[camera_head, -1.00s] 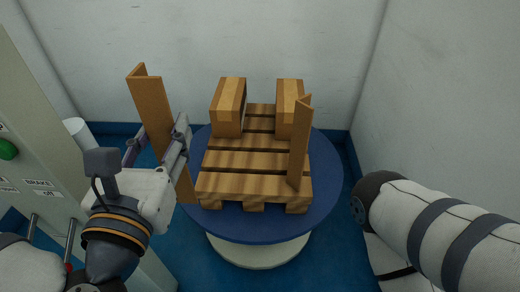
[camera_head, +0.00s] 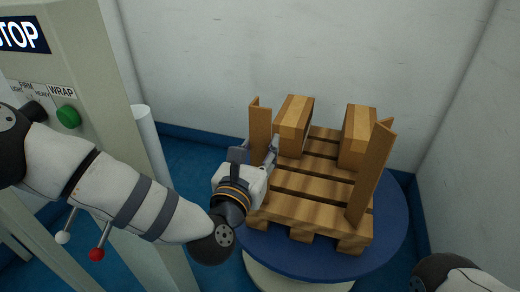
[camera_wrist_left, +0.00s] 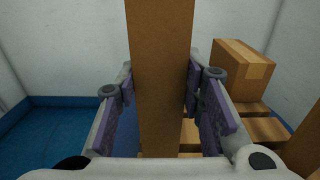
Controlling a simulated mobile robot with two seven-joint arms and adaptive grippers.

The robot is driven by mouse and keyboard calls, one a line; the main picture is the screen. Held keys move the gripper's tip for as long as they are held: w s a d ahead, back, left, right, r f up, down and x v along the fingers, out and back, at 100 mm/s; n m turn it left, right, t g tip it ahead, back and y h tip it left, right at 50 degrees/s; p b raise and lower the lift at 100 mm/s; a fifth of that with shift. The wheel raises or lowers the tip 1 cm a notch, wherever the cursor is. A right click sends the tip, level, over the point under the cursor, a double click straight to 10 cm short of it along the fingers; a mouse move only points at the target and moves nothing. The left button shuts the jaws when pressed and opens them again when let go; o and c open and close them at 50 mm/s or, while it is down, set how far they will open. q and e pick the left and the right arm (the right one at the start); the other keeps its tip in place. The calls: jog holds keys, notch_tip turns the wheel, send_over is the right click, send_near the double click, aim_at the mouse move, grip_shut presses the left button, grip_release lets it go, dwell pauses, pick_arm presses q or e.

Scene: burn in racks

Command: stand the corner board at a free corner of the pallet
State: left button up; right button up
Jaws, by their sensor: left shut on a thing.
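The brown corner board (camera_head: 260,132) stands upright at the left side of the wooden pallet (camera_head: 300,212). My left gripper (camera_head: 272,160) is shut on it. In the left wrist view the board (camera_wrist_left: 160,80) runs upright between the purple finger pads. Its lower end is hidden behind my gripper, so I cannot tell whether it touches the pallet. Another corner board (camera_head: 370,175) stands at the pallet's front right corner, leaning slightly. My right gripper is out of view; only part of my right arm shows at the lower right.
The pallet rests on a round blue turntable (camera_head: 392,225). Two cartons, a left one (camera_head: 291,125) and a right one (camera_head: 356,138), sit on its far part. A control cabinet (camera_head: 95,70) with a green button (camera_head: 68,116) and levers stands at the left, beside a white roll (camera_head: 150,150).

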pick_arm(q)
jog(key=shift+f, duration=0.15)
jog(key=o, duration=1.2)
jog(key=shift+c, duration=0.2)
jog(key=shift+r, duration=0.25)
jog(key=shift+s+a, duration=0.15)
jog(key=shift+s, duration=0.25)
jog(key=p+v, duration=0.2)
jog(key=v, duration=0.9)
